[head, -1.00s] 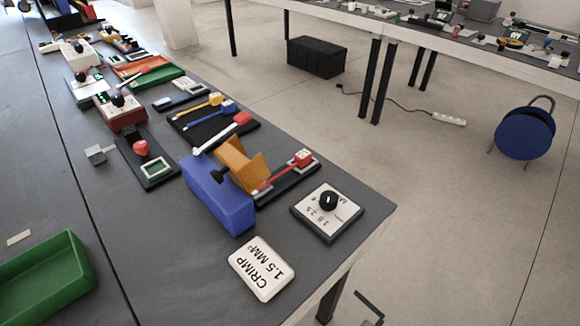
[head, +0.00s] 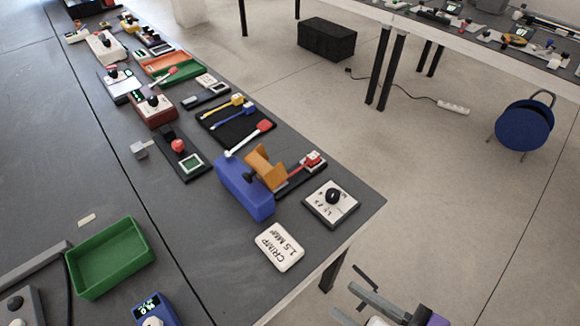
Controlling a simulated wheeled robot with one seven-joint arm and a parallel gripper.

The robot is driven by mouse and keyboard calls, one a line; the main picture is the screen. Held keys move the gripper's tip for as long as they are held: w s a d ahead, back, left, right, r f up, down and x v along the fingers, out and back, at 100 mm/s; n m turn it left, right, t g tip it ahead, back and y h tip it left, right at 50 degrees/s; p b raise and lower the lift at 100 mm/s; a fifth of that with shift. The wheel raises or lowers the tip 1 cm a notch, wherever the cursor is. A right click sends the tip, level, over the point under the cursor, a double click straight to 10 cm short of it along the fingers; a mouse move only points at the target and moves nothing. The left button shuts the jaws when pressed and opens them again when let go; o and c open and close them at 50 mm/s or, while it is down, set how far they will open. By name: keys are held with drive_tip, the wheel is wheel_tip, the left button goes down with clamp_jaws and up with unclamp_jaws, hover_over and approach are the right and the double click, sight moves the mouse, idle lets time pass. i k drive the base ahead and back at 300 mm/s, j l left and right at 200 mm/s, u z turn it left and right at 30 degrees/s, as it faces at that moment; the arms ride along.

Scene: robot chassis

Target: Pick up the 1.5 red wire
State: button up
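A red wire (head: 294,169) with a red block-like end (head: 312,158) lies on a dark holder at the right side of the near bench, in the head view. The orange guard and the blue crimping device (head: 244,190) hide part of it. A white sign (head: 279,246) reading "CRIMP 1.5 MM²" lies in front of the device. My gripper (head: 362,290) shows partly at the bottom edge, right of the bench and well apart from the wire.
A dial box (head: 331,203) sits near the bench's right edge, beside the wire holder. A green tray (head: 108,258) stands at the left.

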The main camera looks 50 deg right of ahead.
sight(313, 158)
drive_tip(key=i+l+u, duration=0.1)
drive_tip(key=l+u, duration=0.6)
drive_tip(key=l, duration=0.15)
drive_tip(key=l+u, duration=0.1)
drive_tip(key=l, duration=0.6)
drive_tip(key=l+u, duration=0.1)
drive_tip(key=l, duration=0.6)
drive_tip(key=k+l+u, duration=0.1)
drive_tip(key=l, duration=0.6)
drive_tip(key=l+u, duration=0.15)
drive_tip(key=l, duration=0.55)
drive_tip(key=k+l, duration=0.1)
drive_tip(key=l, duration=0.5)
drive_tip(key=k+l, duration=0.1)
drive_tip(key=l, duration=0.5)
drive_tip(key=k+l, duration=0.1)
drive_tip(key=l, duration=0.5)
